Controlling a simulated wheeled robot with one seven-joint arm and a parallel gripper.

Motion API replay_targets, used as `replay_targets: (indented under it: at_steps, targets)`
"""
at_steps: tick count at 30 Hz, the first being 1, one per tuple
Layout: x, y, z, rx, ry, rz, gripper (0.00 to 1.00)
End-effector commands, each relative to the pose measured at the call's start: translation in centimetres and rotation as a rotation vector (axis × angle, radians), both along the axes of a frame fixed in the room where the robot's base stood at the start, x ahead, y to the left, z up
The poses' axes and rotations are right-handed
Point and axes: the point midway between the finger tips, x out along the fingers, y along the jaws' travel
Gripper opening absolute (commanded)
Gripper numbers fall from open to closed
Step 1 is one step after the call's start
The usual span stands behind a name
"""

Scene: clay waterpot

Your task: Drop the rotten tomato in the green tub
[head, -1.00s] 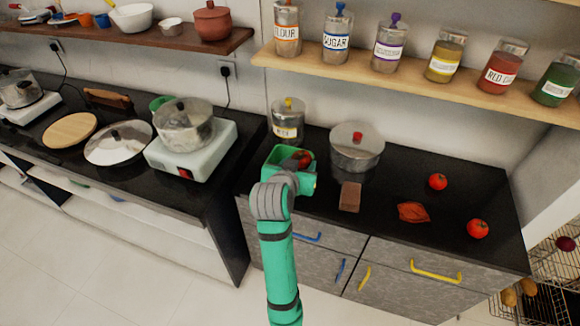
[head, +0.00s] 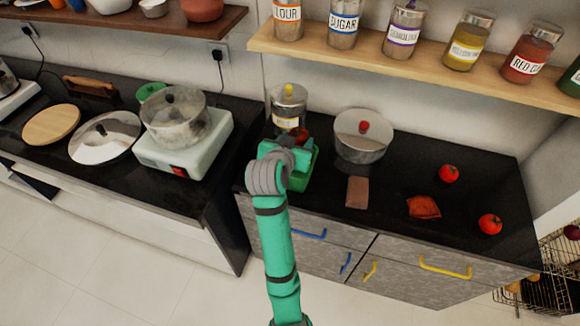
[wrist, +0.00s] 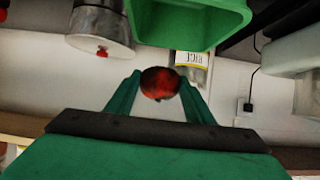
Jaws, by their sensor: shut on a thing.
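The rotten tomato (wrist: 160,84), red with dark patches, sits between the two fingertips of my gripper (wrist: 160,88) in the wrist view. My gripper is shut on it. In the head view the tomato (head: 300,133) shows just beyond my gripper (head: 297,139), in front of the rice jar. The green tub (head: 302,178) stands on the dark counter, partly hidden behind my wrist. In the wrist view the green tub (wrist: 190,28) fills the top, close to the tomato. The tomato looks held above the tub's level, but its exact height over the opening cannot be told.
The rice jar (head: 289,103) stands behind the tub, and a lidded pot (head: 362,142) to its right. A hotplate (head: 188,148) with a pot is left.

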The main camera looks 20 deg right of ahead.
Motion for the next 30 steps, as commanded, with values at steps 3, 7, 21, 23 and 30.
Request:
replay_targets:
  at_steps: [3,7,21,23,30]
  targets:
    - [0.0,0.2,-1.2,0.001,0.002,0.002,0.24]
    - [0.1,0.4,-1.9,0.000,0.001,0.006,0.24]
    - [0.1,0.4,-2.2,0.000,0.000,0.007,0.70]
    - [0.1,0.4,-2.2,0.000,0.000,0.007,0.70]
    - [0.1,0.5,-2.2,0.001,0.001,0.007,0.70]
